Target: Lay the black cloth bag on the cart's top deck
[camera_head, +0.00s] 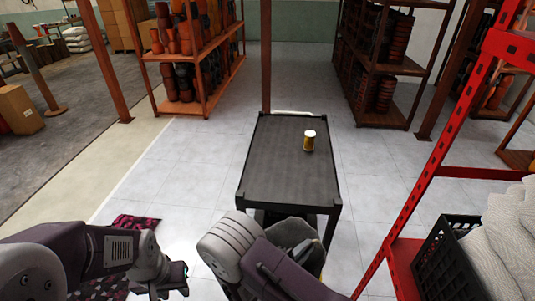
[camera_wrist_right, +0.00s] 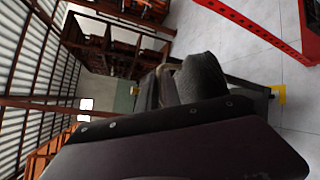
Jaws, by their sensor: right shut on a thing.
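The cart's black top deck (camera_head: 270,165) stands at the middle of the head view. A dark grey, crumpled black cloth bag (camera_head: 296,236) shows below the cart's near edge, partly hidden by my right arm. In the right wrist view the bag (camera_wrist_right: 203,78) is bunched at my right gripper (camera_wrist_right: 166,84), which is shut on it. That gripper's fingers are hidden in the head view. My left gripper (camera_head: 176,281) is low at the left, apart from the cart; its finger gap is unclear.
A red rack (camera_head: 430,165) stands close on the right, with a black crate (camera_head: 445,262) and pale rolled cloth (camera_head: 500,235). A patterned rug (camera_head: 135,222) lies at lower left. Most of the deck is bare.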

